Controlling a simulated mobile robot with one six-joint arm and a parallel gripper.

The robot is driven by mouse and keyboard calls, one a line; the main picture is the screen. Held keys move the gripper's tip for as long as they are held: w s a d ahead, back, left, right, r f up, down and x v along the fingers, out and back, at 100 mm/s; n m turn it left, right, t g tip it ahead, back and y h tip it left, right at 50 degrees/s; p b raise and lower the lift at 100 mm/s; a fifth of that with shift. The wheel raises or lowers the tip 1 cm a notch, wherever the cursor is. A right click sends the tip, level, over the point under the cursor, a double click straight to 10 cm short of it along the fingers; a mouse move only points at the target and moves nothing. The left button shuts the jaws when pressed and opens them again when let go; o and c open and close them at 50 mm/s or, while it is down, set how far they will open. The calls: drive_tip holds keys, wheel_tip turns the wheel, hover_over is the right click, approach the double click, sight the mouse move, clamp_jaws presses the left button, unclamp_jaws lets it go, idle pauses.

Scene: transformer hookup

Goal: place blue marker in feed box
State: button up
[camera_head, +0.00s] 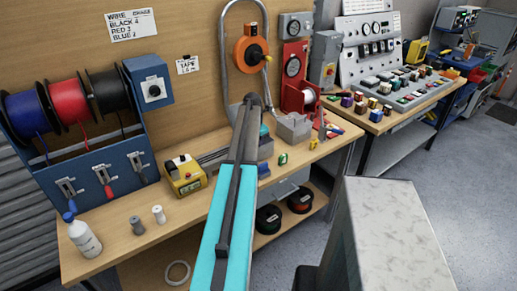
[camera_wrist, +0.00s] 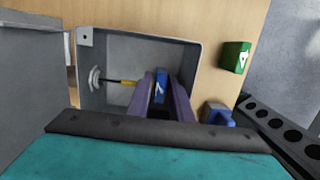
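In the wrist view, a blue marker (camera_wrist: 160,86) with a white sign on its face sits between the two fingertips of my gripper (camera_wrist: 163,88), which look closed on it. The marker is over the opening of an open grey box (camera_wrist: 112,58), with the box's inner walls around and behind it. Whether it touches the box floor I cannot tell. A yellow-and-black rod (camera_wrist: 122,83) reaches from a round fitting on the box's left wall toward the marker. In the head view, my arm hides the gripper and the held marker.
A green marker (camera_wrist: 235,57) lies right of the box, and a blue block (camera_wrist: 218,115) sits nearer my gripper. A dark strip with round holes (camera_wrist: 285,130) is at right. In the head view, a yellow device (camera_head: 185,175) and wire spools (camera_head: 68,103) stand left on the bench.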

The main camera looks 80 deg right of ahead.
drive_tip(key=shift+r, duration=0.15)
wheel_tip(320, 180, up, 12)
drive_tip(key=w+b, duration=0.1)
drive_tip(key=b, duration=0.1)
drive_tip(key=shift+a, duration=0.45)
idle(0.8)
